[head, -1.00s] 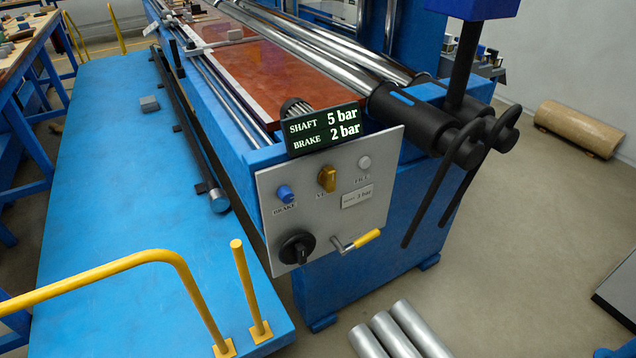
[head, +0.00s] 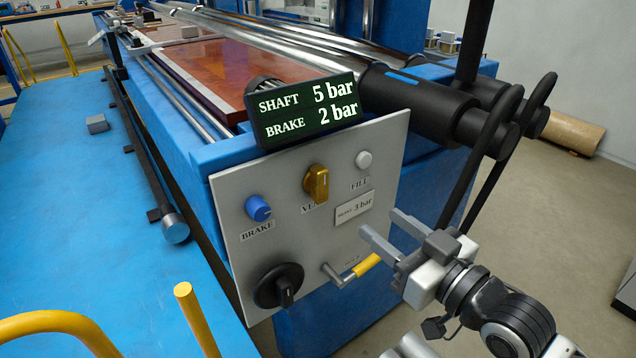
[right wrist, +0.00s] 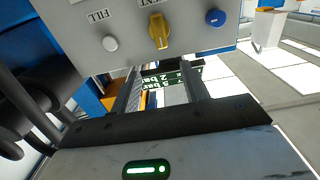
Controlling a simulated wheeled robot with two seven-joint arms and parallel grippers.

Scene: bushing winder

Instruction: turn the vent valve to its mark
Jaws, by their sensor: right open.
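The vent valve is a gold knob (head: 317,183) at the upper middle of the grey control panel (head: 230,215), between the blue BRAKE knob (head: 258,208) and the white FILL button (head: 363,160). Its label is partly hidden by the knob. In the right wrist view the gold knob (right wrist: 159,32) shows upside down near the top centre. My right gripper (head: 385,232) is open and empty, to the right of and below the knob, apart from it. My left gripper is not in view.
A display (head: 305,110) above the panel reads SHAFT 5 bar, BRAKE 2 bar. A black rotary knob (head: 278,286) and a yellow-handled lever (head: 366,265) sit low on the panel. Black shaft ends and levers (head: 490,130) stand at the right. A yellow rail (head: 60,325) is at front left.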

